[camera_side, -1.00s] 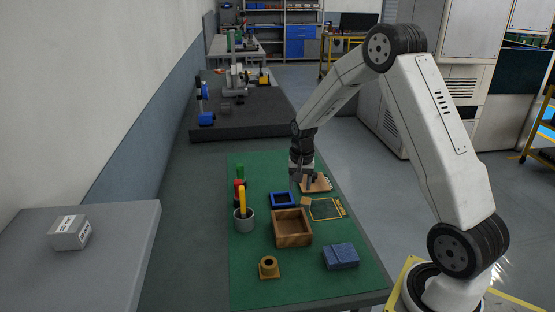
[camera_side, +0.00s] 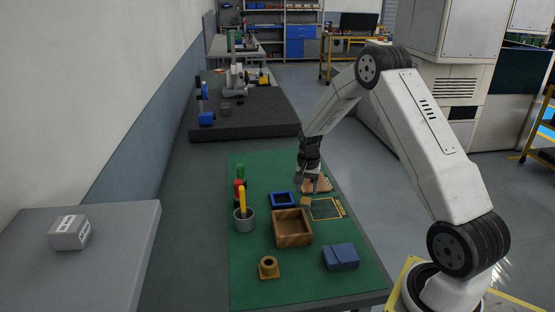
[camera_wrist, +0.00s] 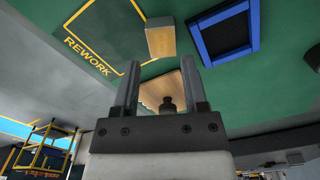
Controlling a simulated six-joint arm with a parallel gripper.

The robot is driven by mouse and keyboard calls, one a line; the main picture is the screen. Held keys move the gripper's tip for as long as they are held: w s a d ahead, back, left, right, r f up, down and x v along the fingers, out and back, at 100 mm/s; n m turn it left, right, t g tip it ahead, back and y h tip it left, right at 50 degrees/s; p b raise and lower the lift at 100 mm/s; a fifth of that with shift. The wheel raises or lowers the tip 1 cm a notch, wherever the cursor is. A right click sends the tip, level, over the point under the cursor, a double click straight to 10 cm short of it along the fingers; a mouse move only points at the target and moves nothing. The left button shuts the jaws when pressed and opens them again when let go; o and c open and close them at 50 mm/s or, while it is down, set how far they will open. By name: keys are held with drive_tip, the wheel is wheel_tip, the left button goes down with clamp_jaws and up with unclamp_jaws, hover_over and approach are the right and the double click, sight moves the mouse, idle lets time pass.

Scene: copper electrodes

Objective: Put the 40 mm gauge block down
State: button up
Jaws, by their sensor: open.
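My gripper (camera_side: 317,188) is over the far right of the green mat, close to a tan wooden board (camera_side: 320,183). In the wrist view my gripper's two fingers (camera_wrist: 160,68) stand apart with nothing gripped between them. The wooden board (camera_wrist: 155,92) and a dark knobbed piece (camera_wrist: 168,105) show between and behind the fingers. A tan block (camera_wrist: 160,40) lies on the mat beyond the fingertips, beside the REWORK outline; it also shows in the side view (camera_side: 305,202). I cannot tell whether this is the 40 mm gauge block; no size marking is readable.
A blue square tray (camera_side: 282,200) and an open wooden box (camera_side: 292,230) stand near the block. A yellow REWORK outline (camera_side: 312,219) lies on the mat. A grey cup (camera_side: 244,224), a brass part (camera_side: 268,268) and a blue case (camera_side: 340,258) stand farther off.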

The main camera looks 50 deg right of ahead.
sight(306, 201)
drive_tip(key=shift+f, duration=0.15)
drive_tip(key=shift+w+d+f, duration=0.15)
drive_tip(key=shift+f, duration=2.3)
clamp_jaws()
